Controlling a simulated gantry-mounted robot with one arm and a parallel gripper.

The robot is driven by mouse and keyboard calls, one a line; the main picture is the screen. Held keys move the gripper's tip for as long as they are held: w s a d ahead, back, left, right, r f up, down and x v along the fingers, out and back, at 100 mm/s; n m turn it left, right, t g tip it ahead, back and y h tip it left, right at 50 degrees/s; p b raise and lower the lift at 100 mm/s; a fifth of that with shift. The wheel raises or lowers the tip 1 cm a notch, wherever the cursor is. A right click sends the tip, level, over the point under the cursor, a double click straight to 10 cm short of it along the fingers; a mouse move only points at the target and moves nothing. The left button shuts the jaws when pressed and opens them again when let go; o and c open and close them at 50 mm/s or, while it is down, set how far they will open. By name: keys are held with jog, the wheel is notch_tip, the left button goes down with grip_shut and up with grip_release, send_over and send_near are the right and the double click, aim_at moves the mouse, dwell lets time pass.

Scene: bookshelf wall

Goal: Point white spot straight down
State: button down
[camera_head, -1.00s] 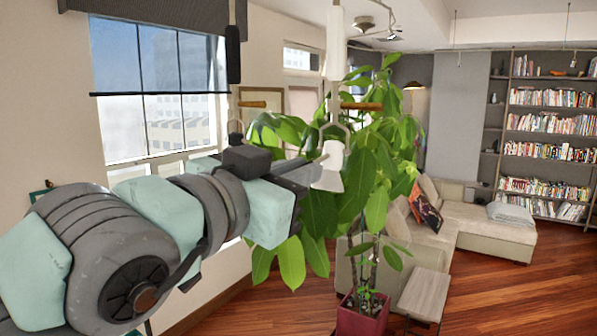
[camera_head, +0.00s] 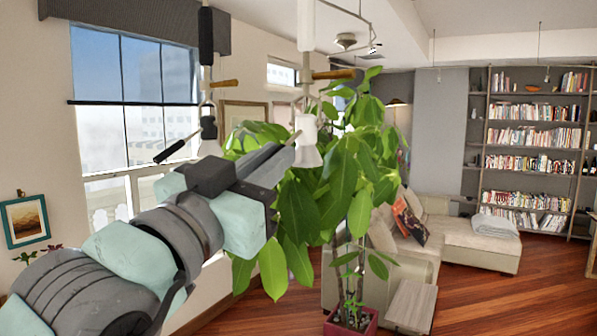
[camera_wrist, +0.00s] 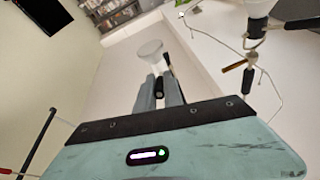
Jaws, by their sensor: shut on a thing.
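The white spot (camera_head: 308,143) hangs from a thin rod in front of the plant in the head view. Its flared head points down and looks close to vertical; a small tilt is hard to judge. My gripper (camera_head: 288,152) reaches it from the left, with its fingertips at the lamp head. In the wrist view, the pale round lamp head (camera_wrist: 152,50) shows just beyond my gripper's fingers (camera_wrist: 159,80). The fingers are shut on the spot, though the exact contact is hard to see.
A black spot (camera_head: 208,128) with a wooden handle (camera_head: 223,83) hangs to the left, close above my arm. Another wooden handle (camera_head: 333,74) is on the white spot's rod. A leafy plant (camera_head: 330,180) stands close behind. Open floor (camera_head: 480,295) lies at right.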

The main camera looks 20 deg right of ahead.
jog(key=c, duration=1.5)
grip_release()
jog(key=b+v, duration=0.2)
jog(key=v, duration=0.8)
jog(key=shift+s+a+f, duration=0.15)
jog(key=shift+s+a, duration=0.05)
jog(key=shift+a, duration=0.1)
